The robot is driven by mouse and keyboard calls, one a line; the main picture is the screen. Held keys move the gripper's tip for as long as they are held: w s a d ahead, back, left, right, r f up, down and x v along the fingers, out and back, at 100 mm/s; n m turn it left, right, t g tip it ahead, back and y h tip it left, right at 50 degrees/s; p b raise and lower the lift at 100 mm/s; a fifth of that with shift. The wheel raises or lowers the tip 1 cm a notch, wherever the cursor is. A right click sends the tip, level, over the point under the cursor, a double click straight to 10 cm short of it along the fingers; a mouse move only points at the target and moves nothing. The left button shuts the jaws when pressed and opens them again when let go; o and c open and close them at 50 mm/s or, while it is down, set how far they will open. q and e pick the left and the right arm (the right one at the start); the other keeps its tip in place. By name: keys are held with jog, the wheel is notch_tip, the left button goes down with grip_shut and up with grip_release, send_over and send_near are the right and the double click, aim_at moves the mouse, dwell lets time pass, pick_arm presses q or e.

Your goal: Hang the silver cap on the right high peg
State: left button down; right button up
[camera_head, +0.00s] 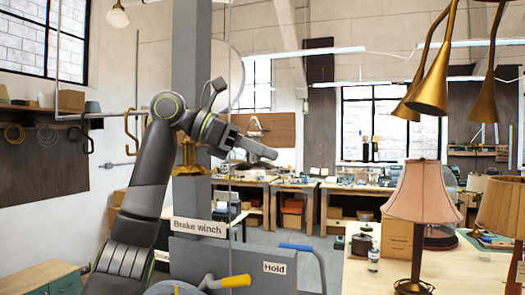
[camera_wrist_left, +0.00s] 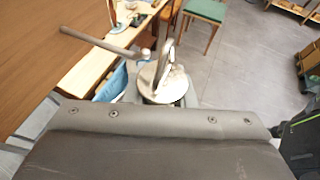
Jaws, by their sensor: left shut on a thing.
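My left gripper (camera_head: 238,142) is raised in front of the grey post, its tip pointing right. In the left wrist view, a shiny silver round piece with an upright loop, which looks like the silver cap (camera_wrist_left: 163,84), sits just beyond the dark gripper body. The left gripper is shut, seemingly on this cap; the grasp itself is hidden behind the gripper body. A grey rod (camera_wrist_left: 95,40) with a crosswise end lies left of the cap in that view. I cannot make out the right high peg for certain. My right gripper is not in view.
The grey post (camera_head: 190,60) stands behind my arm, with a brass fitting (camera_head: 188,158) on it. Below are a "Brake winch" sign (camera_head: 199,227) and a yellow handle (camera_head: 228,282). A pink-shaded lamp (camera_head: 422,190) stands on the right table, under hanging brass shades (camera_head: 430,90).

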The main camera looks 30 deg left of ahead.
pick_arm(q)
jog(key=shift+w+r, duration=0.1)
jog(key=shift+w+a+p, duration=0.2)
jog(key=shift+w+p, duration=0.75)
jog(key=shift+w, duration=0.05)
jog(key=shift+w+a+p, duration=0.1)
jog(key=shift+w+p, duration=0.2)
jog(key=shift+w, duration=0.1)
jog(key=shift+f, duration=0.25)
jog(key=shift+w+f+b, duration=0.1)
jog(key=shift+f+b, duration=0.2)
jog(key=shift+f, duration=0.25)
dwell(0.4)
